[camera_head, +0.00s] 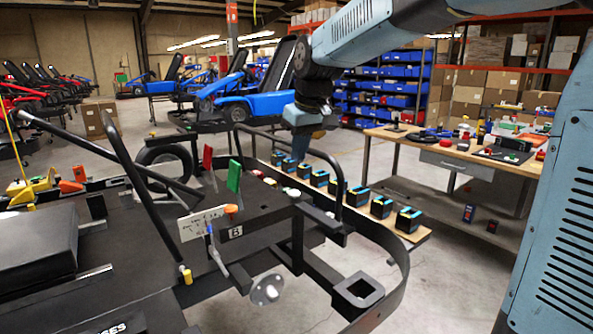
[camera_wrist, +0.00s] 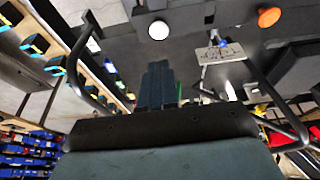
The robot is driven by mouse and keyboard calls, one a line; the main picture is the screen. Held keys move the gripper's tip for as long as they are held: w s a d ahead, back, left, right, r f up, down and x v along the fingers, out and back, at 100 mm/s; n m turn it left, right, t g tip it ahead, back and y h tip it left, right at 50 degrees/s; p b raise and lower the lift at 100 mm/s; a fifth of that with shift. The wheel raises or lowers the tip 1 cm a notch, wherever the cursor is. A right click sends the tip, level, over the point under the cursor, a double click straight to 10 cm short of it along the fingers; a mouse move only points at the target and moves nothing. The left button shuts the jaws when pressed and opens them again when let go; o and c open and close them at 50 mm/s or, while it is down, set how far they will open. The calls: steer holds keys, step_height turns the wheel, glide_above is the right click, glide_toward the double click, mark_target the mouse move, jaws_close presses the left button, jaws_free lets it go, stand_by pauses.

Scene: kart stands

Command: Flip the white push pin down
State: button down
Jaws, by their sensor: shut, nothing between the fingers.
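A round white disc, likely the white push pin's head (camera_wrist: 158,30), shows in the wrist view on a dark surface, ahead of my gripper's fingertips. I cannot pick it out for certain in the head view. My gripper (camera_wrist: 158,66) is shut and empty, its dark fingers together and apart from the white disc. In the head view my gripper (camera_head: 299,148) hangs above the kart's far rail, behind the green flag.
A white lettered plate (camera_head: 205,222) stands on the dark kart frame, near red (camera_head: 208,157) and green (camera_head: 234,175) upright flags. A curved black bar (camera_head: 338,185) rises close by. Several black-and-blue blocks (camera_head: 381,207) line a wooden board. A workbench (camera_head: 440,150) stands behind at right.

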steer(key=shift+v, duration=2.75)
steer(key=s+d+f+m+t+h, duration=0.1)
steer(key=s+d+f+m, duration=0.2)
steer(key=s+d, duration=0.6)
steer(key=s+d+f+m+t+h, duration=0.1)
steer(key=s+d+f+m, duration=0.2)
steer(key=s+d+f, duration=0.4)
steer(key=s+d, duration=0.2)
steer(key=s, duration=0.4)
steer(key=shift+s+f+m+t, duration=0.3)
steer(key=shift+f+m, duration=0.1)
